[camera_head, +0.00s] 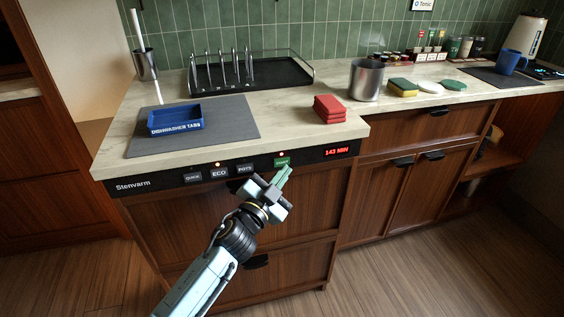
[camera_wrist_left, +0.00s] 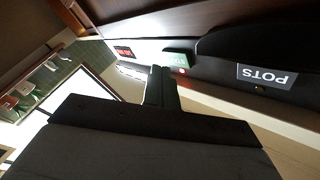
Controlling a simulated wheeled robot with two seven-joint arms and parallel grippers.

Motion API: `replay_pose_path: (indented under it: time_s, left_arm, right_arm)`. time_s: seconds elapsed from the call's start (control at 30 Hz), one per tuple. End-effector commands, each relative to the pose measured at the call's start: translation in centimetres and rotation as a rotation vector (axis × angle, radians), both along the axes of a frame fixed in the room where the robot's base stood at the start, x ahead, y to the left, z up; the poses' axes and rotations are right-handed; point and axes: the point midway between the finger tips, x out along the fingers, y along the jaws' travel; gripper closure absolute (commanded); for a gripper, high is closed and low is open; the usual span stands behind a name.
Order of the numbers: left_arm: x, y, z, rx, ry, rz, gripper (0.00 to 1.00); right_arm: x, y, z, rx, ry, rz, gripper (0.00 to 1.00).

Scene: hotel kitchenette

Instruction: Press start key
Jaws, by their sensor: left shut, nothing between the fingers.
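The green start key (camera_head: 282,162) is on the dark control strip (camera_head: 132,185) along the front edge of the counter. Its lettering is partly covered by my gripper in the head view. The key also shows in the left wrist view (camera_wrist_left: 177,59), upside down. My left gripper (camera_head: 285,173) is shut and empty, with its fingertips at or just in front of the lower edge of the key. I cannot tell whether they touch it. The red display (camera_head: 337,151) reads 143 MIN. My right gripper is not in view.
Keys marked QUICK (camera_head: 193,177), ECO (camera_head: 219,173) and POTS (camera_head: 245,168) sit left of the start key. The floor in front is clear.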

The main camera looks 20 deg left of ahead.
Motion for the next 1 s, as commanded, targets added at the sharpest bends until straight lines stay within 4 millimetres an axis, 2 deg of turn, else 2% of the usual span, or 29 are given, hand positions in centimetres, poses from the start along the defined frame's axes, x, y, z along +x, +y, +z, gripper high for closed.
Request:
replay_pose_path:
  time_s: [0.17, 0.6, 1.0]
  left_arm:
    - [-0.4, -0.3, 0.0, -0.002, 0.001, -0.001, 1.00]
    - [-3.8, -2.6, 0.0, -0.002, 0.000, 0.000, 1.00]
    - [-4.1, -2.8, 0.0, 0.000, 0.000, 0.000, 1.00]
  right_arm:
    - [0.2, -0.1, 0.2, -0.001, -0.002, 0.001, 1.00]
    - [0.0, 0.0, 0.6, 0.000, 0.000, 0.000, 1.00]
    - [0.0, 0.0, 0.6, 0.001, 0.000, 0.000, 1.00]
